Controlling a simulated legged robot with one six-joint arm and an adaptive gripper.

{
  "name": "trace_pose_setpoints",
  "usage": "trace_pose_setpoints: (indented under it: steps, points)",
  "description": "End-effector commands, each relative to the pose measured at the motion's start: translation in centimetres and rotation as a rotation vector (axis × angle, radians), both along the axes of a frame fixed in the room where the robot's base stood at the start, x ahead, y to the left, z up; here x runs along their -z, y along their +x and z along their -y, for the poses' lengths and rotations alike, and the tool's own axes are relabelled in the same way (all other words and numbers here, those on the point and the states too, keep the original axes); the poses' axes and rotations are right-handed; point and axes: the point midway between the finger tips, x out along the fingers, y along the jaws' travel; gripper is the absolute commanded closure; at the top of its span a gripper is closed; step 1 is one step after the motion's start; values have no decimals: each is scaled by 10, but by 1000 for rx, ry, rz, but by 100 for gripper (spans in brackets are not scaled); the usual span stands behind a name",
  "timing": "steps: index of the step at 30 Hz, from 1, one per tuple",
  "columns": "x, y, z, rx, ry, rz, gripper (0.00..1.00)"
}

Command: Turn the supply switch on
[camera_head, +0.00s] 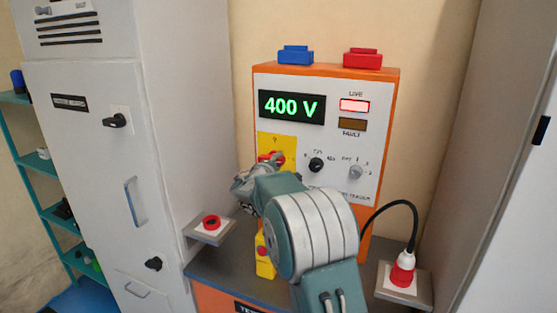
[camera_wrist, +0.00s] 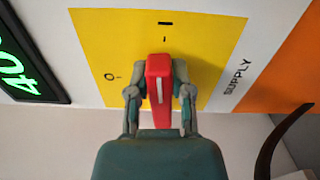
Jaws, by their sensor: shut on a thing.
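The supply switch has a red handle (camera_wrist: 158,90) on a yellow plate (camera_wrist: 100,35), with the word SUPPLY beside it. In the wrist view the white line on the handle points toward the bar-shaped I mark (camera_wrist: 165,23). The O mark (camera_wrist: 110,76) lies off to the handle's left. My gripper (camera_wrist: 160,92) is shut on the handle, one finger on each side. In the head view the yellow plate (camera_head: 290,143) is partly hidden by my arm. The green display (camera_head: 291,107) reads 400 V, and the LIVE lamp (camera_head: 354,105) glows red.
A black knob (camera_head: 316,165) and a grey selector (camera_head: 355,171) sit right of the switch. A red button (camera_head: 211,222) stands on a side shelf at left. A red plug (camera_head: 402,270) with a black cable is at right. Tall grey cabinets (camera_head: 85,150) flank the panel.

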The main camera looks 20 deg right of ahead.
Motion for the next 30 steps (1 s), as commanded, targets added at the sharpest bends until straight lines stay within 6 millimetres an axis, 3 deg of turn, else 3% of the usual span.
trace_pose_setpoints:
  steps: [1,24,25,27,30]
  points:
    - [9,2,-4,-12,19,-1,100]
    - [10,2,-4,-12,93,75,100]
    - [9,2,-4,-12,93,75,67]
    - [9,2,-4,-12,93,77,37]
    - [8,2,-4,-12,92,78,37]
